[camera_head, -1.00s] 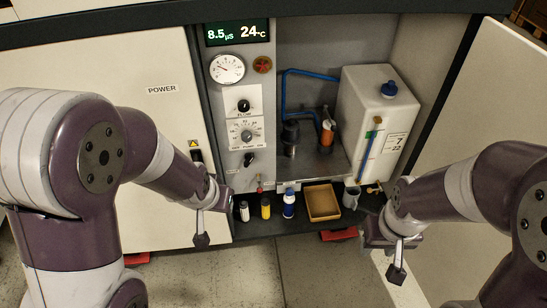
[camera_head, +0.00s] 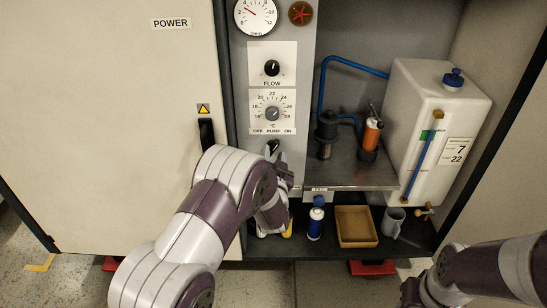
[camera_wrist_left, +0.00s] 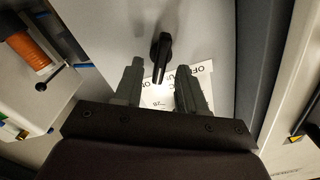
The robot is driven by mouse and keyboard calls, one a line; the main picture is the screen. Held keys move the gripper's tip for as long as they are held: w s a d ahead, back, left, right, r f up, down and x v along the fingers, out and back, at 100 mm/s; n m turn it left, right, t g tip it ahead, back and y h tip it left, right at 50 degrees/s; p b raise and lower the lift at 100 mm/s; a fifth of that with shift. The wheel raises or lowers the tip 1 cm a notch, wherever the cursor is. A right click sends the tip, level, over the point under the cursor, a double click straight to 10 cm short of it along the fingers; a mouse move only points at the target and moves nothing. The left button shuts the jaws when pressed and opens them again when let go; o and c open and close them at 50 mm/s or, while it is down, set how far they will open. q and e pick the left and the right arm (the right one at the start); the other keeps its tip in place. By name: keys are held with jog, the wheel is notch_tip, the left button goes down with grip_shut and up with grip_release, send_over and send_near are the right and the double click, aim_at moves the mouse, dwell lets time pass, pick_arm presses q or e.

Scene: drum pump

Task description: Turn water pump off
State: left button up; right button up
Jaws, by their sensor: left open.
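The pump switch is a black lever knob on the grey control panel, below the "OFF PUMP ON" label; it shows in the head view (camera_head: 272,146), partly covered by my left gripper (camera_head: 282,168). In the left wrist view the black knob (camera_wrist_left: 160,54) stands just beyond and between the two fingertips of my left gripper (camera_wrist_left: 160,80), its long handle lying between their lines. The left fingers are open and do not visibly touch it. My right gripper (camera_head: 412,292) is low at the right, its fingers unclear.
Above the switch are the temperature dial (camera_head: 272,113), flow knob (camera_head: 272,68) and pressure gauge (camera_head: 256,14). A blue-capped bottle (camera_head: 315,222), brown tray (camera_head: 355,226) and grey mug (camera_head: 393,222) stand on the lower shelf. A white tank (camera_head: 430,110) is at the right.

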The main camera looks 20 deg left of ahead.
pick_arm(q)
jog(key=shift+x, duration=1.1)
grip_shut()
jog(key=shift+n, duration=0.3)
jog(key=n+b, duration=0.1)
jog(key=n, duration=0.4)
jog(key=shift+a+n+b, duration=0.15)
jog(key=shift+n+b, duration=0.15)
jog(key=shift+b, duration=0.1)
jog(key=n+b, duration=0.2)
jog(key=n, duration=0.3)
jog(key=shift+s+a+f+n, duration=0.1)
jog(key=shift+n, duration=0.3)
grip_release()
